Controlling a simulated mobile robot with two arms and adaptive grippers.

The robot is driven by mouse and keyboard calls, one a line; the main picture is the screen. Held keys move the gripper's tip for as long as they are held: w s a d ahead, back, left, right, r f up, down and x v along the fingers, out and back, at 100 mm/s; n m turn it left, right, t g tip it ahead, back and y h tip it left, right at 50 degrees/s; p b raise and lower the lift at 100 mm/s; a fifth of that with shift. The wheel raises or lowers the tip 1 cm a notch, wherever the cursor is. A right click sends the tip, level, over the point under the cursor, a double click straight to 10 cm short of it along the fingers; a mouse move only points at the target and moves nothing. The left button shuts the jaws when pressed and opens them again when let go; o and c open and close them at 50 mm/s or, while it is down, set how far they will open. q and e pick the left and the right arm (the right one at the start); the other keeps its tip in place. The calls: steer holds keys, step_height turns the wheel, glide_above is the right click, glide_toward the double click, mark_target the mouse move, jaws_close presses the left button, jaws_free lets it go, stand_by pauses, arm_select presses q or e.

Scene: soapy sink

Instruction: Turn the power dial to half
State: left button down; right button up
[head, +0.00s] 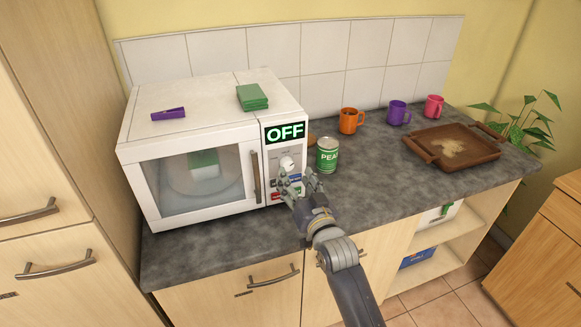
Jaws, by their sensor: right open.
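A white microwave (190,118) stands on the left of the counter with its door closed. Its display (285,132) reads OFF in green. The white power dial (287,163) is on the panel below the display. A green and white object (204,163) shows dimly behind the door glass. My right gripper (297,188) is open in front of the lower panel, just below the dial. It partly covers blue and red buttons there. I cannot tell whether it touches the panel. My left gripper is not in view.
A green can (327,156) stands close to the right of the gripper. Orange (350,120), purple (398,112) and pink (433,107) mugs stand along the back. A brown tray (425,152) lies at the right. Green cloths (252,97) and a purple item (168,114) lie on the microwave.

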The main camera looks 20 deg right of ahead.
mark_target(288, 166)
steer(key=shift+w+a+p, duration=0.1)
steer(key=shift+w+p, duration=0.25)
steer(key=shift+w, duration=1.95)
steer(key=c, duration=1.1)
